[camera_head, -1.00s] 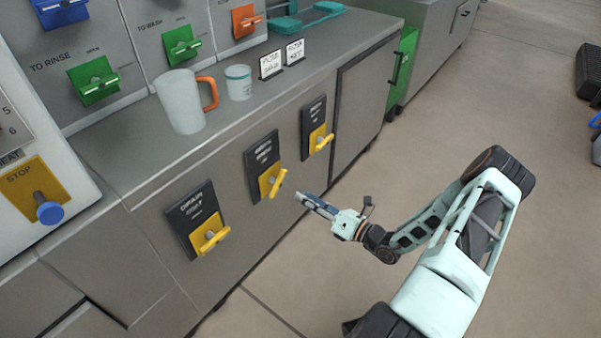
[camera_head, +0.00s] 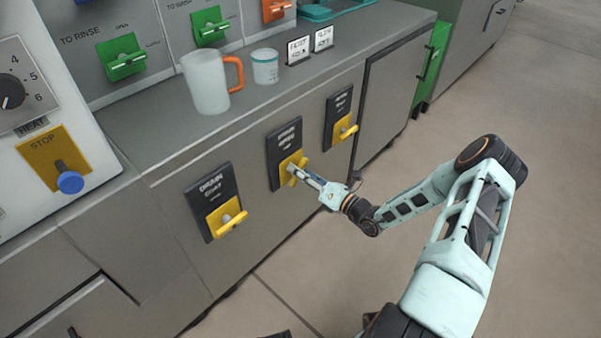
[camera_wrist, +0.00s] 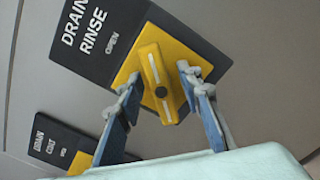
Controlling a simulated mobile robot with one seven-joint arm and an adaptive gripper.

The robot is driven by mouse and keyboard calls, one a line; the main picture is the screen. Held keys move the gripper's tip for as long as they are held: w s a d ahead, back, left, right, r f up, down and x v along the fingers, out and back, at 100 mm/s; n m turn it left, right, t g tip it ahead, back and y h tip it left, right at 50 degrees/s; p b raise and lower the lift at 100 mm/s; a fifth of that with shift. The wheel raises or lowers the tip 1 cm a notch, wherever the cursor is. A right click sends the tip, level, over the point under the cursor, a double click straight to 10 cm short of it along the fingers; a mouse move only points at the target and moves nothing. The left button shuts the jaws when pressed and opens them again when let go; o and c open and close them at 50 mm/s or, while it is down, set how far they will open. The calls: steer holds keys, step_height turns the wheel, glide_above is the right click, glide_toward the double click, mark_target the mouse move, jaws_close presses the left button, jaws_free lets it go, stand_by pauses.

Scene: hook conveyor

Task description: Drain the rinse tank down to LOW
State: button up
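The DRAIN RINSE valve is a yellow handle (camera_wrist: 160,84) on a yellow plate under a black label (camera_wrist: 98,32); the handle lies between my gripper's fingers in the wrist view. In the head view the same valve (camera_head: 288,166) is the middle one on the cabinet front. My gripper (camera_wrist: 158,84) is open, its two blue-sided fingers on either side of the handle with gaps showing. It also shows in the head view (camera_head: 296,172), its tips at the valve. The rinse tank and its level are not clearly visible.
The DRAIN COAT valve (camera_head: 225,215) is left of the middle one, and another yellow valve (camera_head: 342,130) is right. A frosted jug (camera_head: 205,85) and a small cup (camera_head: 265,67) stand on the counter above. Open floor (camera_head: 540,150) lies to the right.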

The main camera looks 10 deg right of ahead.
steer(key=shift+c, duration=0.2)
jaws_close()
steer(key=shift+m, duration=0.4)
steer(key=m+p, duration=0.1)
steer(key=m, duration=0.2)
steer(key=shift+p, duration=0.3)
steer(key=shift+f+m+p, duration=0.15)
steer(key=shift+m+p, duration=0.1)
steer(key=shift+m, duration=1.05)
steer(key=shift+f+m+p, duration=0.1)
steer(key=shift+m+p, duration=0.1)
steer(key=shift+m, duration=1.1)
steer(key=shift+o, duration=0.2)
jaws_free()
